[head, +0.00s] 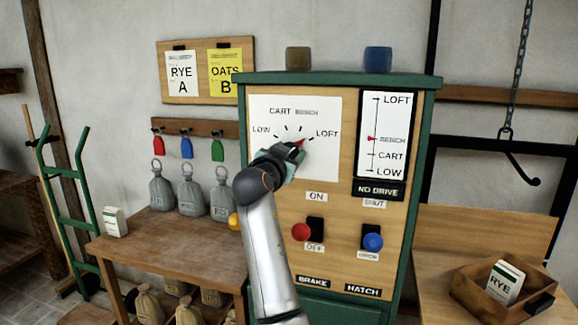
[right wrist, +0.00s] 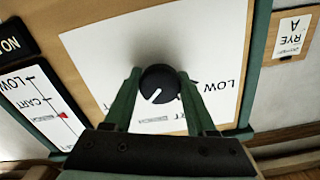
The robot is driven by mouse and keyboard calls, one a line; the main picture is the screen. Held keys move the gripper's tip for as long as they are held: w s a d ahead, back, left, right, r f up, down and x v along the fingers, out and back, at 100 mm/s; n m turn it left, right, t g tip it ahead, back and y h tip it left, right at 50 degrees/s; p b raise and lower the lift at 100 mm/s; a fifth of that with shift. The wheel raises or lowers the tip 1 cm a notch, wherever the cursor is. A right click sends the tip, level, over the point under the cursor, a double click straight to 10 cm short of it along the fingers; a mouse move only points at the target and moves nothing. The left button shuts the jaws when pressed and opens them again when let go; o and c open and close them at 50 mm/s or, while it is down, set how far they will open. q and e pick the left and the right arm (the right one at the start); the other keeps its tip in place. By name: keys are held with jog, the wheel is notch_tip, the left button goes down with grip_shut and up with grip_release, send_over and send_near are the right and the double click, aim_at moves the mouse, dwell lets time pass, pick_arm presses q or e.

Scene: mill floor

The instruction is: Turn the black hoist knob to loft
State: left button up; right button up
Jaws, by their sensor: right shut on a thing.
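The black hoist knob (right wrist: 160,84) sits on the white dial plate (head: 318,112), marked LOW, CART, BENCH and LOFT. My left gripper is not in view.
Below the dial are a red knob (head: 301,232) and a blue knob (head: 372,241). A NO DRIVE sign (head: 378,189) is under the gauge. A bench (head: 165,240) with grey sacks stands left, and a wooden tray (head: 470,287) with a RYE box right.

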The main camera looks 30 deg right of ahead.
jog(key=shift+f+m+b, duration=0.1)
jog(key=shift+m+b, duration=0.4)
jog(key=shift+m, duration=0.1)
jog(key=shift+m+b, duration=0.35)
jog(key=shift+m, duration=0.15)
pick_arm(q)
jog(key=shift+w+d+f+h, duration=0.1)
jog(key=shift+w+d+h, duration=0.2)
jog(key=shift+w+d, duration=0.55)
pick_arm(e)
jog(key=shift+r, duration=0.2)
jog(key=o, duration=1.3)
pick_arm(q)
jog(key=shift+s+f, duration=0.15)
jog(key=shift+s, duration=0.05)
pick_arm(e)
jog(key=shift+o, duration=0.2)
jog(key=shift+f, duration=0.1)
